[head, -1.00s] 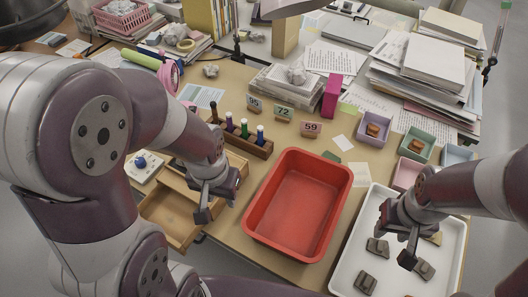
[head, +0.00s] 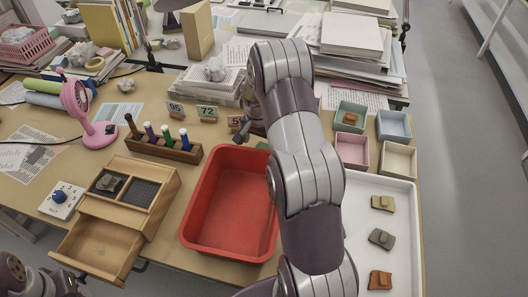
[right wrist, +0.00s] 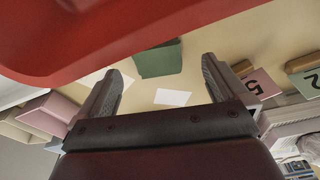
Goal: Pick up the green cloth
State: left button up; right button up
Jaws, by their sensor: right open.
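The green cloth (right wrist: 158,60) lies on the table, flat and dark green, just beyond the rim of the red bin. In the head view only a small bit of it (head: 262,146) shows beside the bin's far edge; my right arm hides the rest. My right gripper (right wrist: 162,70) is open and empty, its two fingers on either side of the cloth in the picture and apart from it. In the head view the right gripper (head: 246,130) is largely behind my arm. My left gripper (head: 64,284) is at the bottom left corner, partly cut off; its jaws are unclear.
The red bin (head: 204,185) stands close to the cloth. Number signs (head: 207,112) and a marker rack (head: 165,148) stand left of it. A white tray (head: 405,225) with sherds and small coloured boxes (head: 352,150) are at the right. White paper notes (right wrist: 172,97) lie near the cloth.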

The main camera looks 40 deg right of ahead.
aim_at(265, 148)
jog(key=f, duration=0.2)
jog(key=d+f, duration=0.1)
jog(key=f, duration=0.1)
jog(key=shift+d+f, duration=0.1)
jog(key=c, duration=1.1)
notch_tip(265, 148, up, 10)
jog(key=shift+r, duration=0.1)
